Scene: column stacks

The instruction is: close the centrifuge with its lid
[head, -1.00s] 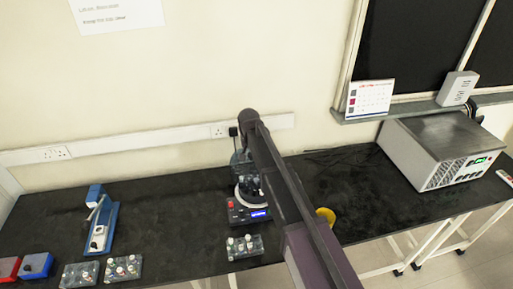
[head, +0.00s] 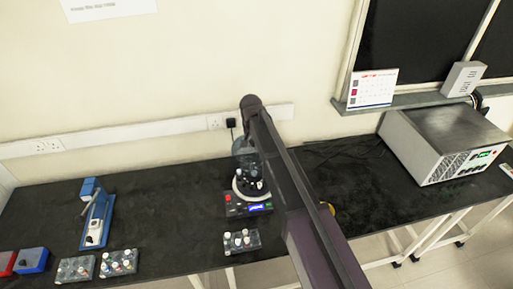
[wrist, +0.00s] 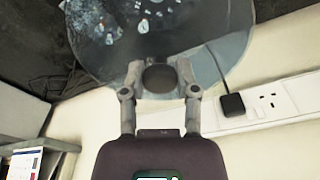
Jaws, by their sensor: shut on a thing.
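The centrifuge (head: 250,207) stands on the black bench, with a pale ring around its open bowl, a lit blue display and coloured buttons. Its clear round lid (wrist: 215,48) fills the top of the wrist view, and tubes show through it. My gripper (wrist: 159,68) is shut on the lid's dark round knob (wrist: 160,78). In the head view the lid (head: 243,147) shows faintly, raised behind the bowl. My gripper is hidden behind my arm there. I cannot tell if the lid touches the body.
A rack of tubes (head: 241,242) stands in front of the centrifuge. More racks (head: 118,262), a blue device (head: 97,218) and a blue box (head: 31,260) are at left. A large grey instrument (head: 445,145) is at right. A wall socket strip (wrist: 265,108) is close behind.

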